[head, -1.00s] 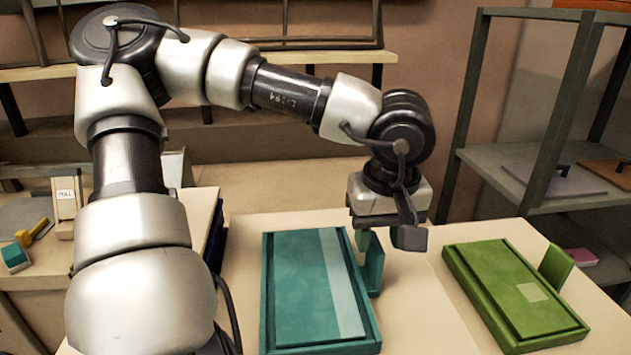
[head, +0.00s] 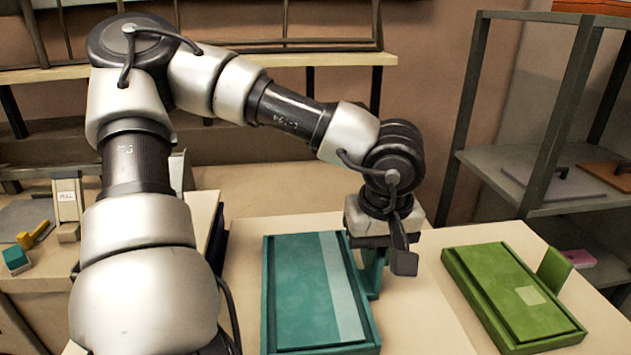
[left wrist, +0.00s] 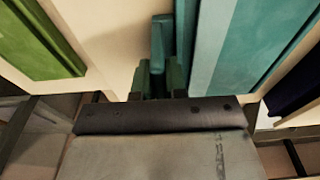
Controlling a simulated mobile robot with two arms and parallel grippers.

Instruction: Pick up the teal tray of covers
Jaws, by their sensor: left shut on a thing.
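The teal tray (head: 266,300) lies flat on the pale table, holding a teal cover (head: 300,285) with a lighter stripe along its right side. An upright teal tab (head: 373,286) stands at the tray's right edge. My left gripper (head: 373,262) points down over that edge and is shut on the tab; the wrist partly hides the grip in the head view. In the left wrist view, my left gripper's fingers (left wrist: 158,82) are at the tab (left wrist: 160,40), right beside the tray's rim (left wrist: 187,40). My right gripper is not in view.
A green tray (head: 480,300) with its own upright tab lies to the right, with bare table between the two trays. A grey shelf rack (head: 530,180) stands at the right. A side table with a yellow-handled item (head: 35,235) is at the left.

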